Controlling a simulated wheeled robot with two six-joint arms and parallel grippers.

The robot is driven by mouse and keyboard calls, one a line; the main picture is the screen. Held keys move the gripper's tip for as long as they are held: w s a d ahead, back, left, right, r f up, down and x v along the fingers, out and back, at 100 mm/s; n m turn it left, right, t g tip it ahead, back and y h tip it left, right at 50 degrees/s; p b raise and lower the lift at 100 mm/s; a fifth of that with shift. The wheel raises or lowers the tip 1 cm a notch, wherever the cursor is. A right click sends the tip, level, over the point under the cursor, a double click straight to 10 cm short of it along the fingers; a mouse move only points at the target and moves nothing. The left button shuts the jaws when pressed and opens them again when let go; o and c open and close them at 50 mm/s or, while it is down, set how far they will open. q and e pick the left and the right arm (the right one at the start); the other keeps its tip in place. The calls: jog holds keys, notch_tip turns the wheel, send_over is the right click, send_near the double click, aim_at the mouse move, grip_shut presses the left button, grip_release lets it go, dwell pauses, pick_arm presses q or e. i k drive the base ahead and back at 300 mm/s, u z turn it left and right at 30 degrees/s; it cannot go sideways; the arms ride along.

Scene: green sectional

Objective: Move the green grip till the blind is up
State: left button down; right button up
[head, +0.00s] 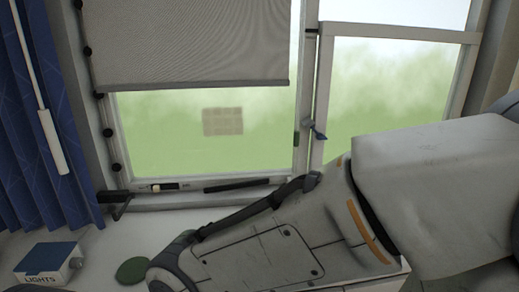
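A grey roller blind (190,40) hangs over the upper part of the left window pane, its bottom bar (200,87) level and well above the sill. A cord with several dark beads (108,132) runs down the left window frame beside the blind. No green grip can be made out clearly on this cord. A flat green round thing (132,270) lies on the white surface below the window; I cannot tell what it is. My large arm crosses the lower right of the head view. Neither gripper shows.
A blue curtain (25,120) with a white wand (53,142) hangs at left. A blue-topped box marked LIGHTS (45,262) stands at lower left. A dark bracket (115,203) and dark bar (236,186) are at the sill. A latch (317,132) sits between the panes.

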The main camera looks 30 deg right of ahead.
aim_at(296, 134)
jog(key=u, duration=1.95)
jog(key=k, duration=0.9)
jog(key=z, duration=1.65)
jog(key=i, duration=0.5)
